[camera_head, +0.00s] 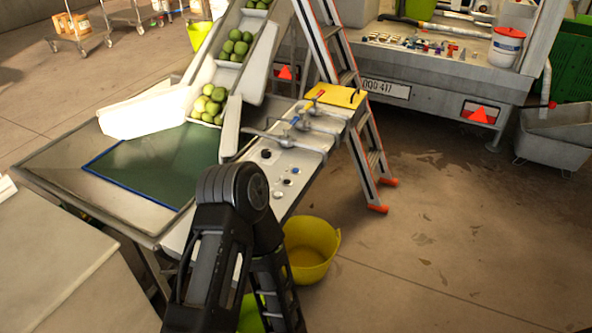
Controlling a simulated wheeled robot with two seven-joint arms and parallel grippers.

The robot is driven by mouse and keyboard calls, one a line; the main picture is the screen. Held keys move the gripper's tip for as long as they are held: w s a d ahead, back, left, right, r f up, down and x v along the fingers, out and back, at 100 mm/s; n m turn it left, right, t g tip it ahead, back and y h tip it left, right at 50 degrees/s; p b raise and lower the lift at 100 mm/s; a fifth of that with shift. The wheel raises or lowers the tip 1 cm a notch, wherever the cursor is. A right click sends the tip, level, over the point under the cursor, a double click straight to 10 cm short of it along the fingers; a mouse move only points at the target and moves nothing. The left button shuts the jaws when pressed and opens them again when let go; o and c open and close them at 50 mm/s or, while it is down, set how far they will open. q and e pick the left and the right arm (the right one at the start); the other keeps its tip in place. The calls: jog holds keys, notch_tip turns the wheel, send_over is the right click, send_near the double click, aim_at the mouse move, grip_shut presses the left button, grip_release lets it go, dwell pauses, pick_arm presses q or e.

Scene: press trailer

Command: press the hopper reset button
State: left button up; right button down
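A grey control panel (298,157) runs along the right side of the press table. Any labels are too small to read, so I cannot tell which is the hopper reset button. One of my black arms rises from the bottom, bends just in front of the panel's near end and goes down again, hiding part of that end. Neither gripper shows.
Lever valves (285,140) and a yellow board (335,95) lie farther along the panel. A chute (240,75) carries green fruit. An orange-footed ladder (365,150) stands right of the panel. A yellow bucket (310,250) stands below it. The floor at right is open.

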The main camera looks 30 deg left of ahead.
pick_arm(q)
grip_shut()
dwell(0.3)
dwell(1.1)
